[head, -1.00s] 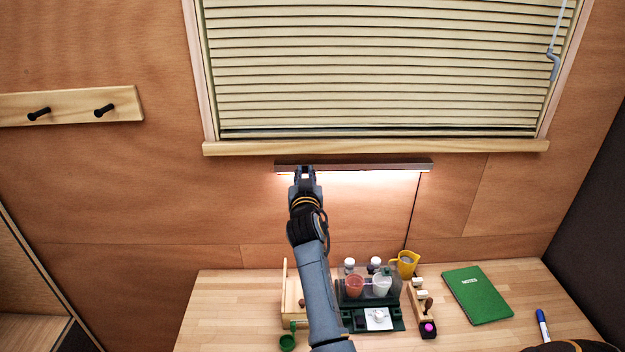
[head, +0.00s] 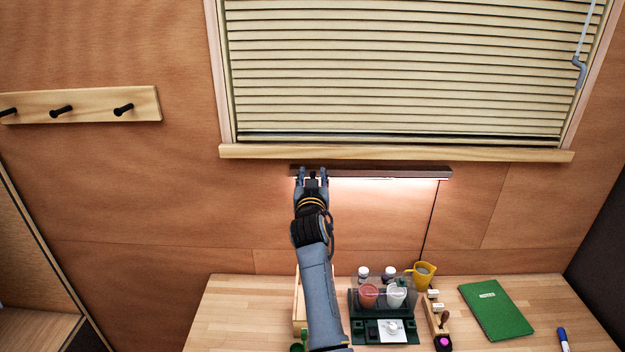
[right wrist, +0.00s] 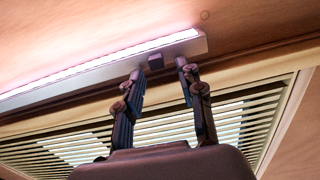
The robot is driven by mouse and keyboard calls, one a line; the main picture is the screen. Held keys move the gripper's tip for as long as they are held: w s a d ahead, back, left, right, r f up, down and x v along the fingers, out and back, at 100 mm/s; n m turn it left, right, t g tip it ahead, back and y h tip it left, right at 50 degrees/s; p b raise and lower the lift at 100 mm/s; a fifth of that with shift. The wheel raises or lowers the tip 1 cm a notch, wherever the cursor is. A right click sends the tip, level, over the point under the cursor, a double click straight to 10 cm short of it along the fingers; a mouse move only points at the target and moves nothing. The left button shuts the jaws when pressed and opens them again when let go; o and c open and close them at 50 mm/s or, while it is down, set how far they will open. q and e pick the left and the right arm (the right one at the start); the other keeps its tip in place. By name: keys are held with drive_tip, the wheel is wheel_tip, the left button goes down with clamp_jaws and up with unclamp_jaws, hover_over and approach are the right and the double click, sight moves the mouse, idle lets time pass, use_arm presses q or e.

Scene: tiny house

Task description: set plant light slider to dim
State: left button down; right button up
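The plant light (head: 400,172) is a dark bar on the wall under the window sill, with a lit strip along its lower edge. In the right wrist view the plant light (right wrist: 100,72) has a small dark slider knob (right wrist: 155,62) near its end. My right gripper (head: 312,174) is at the left end of the bar. Its fingers are spread, and in the right wrist view the gripper (right wrist: 159,70) has one fingertip on each side of the knob, with gaps visible. I cannot tell whether the fingers touch the bar. My left gripper is not in view.
Blinds (head: 400,75) and a wooden sill (head: 400,153) are just above the light. A cord (head: 430,220) hangs from its right. The desk (head: 250,310) below holds a dark tray with cups, a yellow mug (head: 424,275) and a green notebook (head: 496,310). Pegs are at the left.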

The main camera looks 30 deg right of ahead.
wheel_tip(320, 180, up, 9)
drive_tip(key=shift+r, duration=0.1)
idle(0.7)
